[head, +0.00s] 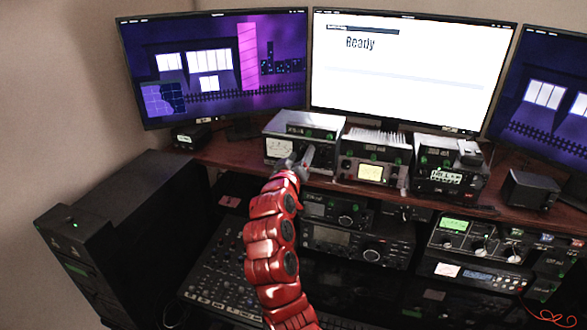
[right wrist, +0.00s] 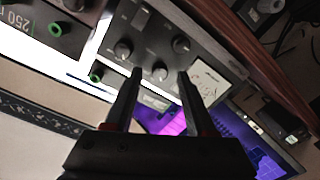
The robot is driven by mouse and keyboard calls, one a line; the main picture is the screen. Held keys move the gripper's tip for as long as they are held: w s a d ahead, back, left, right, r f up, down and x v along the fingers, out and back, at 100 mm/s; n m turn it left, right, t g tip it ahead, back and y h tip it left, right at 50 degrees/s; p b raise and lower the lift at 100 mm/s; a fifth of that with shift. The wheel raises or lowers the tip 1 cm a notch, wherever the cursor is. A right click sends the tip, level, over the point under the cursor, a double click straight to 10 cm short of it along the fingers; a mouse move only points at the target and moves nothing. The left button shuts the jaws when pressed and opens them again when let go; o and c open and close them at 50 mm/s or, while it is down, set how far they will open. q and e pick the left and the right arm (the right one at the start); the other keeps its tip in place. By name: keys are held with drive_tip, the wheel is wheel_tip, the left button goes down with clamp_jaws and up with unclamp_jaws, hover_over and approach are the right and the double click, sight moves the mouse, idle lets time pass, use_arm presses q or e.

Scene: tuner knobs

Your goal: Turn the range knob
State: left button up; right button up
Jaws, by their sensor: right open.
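The tuner (head: 305,122) is a grey box with a white meter (head: 278,148) on the left of its front, standing on the upper shelf under the monitors. My right gripper (head: 301,160) is at its front and hides part of the panel. In the right wrist view the panel shows rotated, with the meter (right wrist: 209,82) at right. A dark knob (right wrist: 159,72) lies between the open fingertips of the gripper (right wrist: 160,76); contact cannot be told. Two other knobs, one (right wrist: 122,50) and another (right wrist: 181,44), sit beyond the fingertips. I cannot read which is the range knob. My left gripper is not in view.
A radio with a yellow screen (head: 371,172) stands right of the tuner, and another unit (head: 446,178) beyond it. A black speaker (head: 530,189) is at the shelf's right. More radios (head: 357,243) and a mixer (head: 219,272) sit below the shelf.

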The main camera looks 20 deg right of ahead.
drive_tip(key=b+v, duration=0.4)
drive_tip(key=v, duration=1.3)
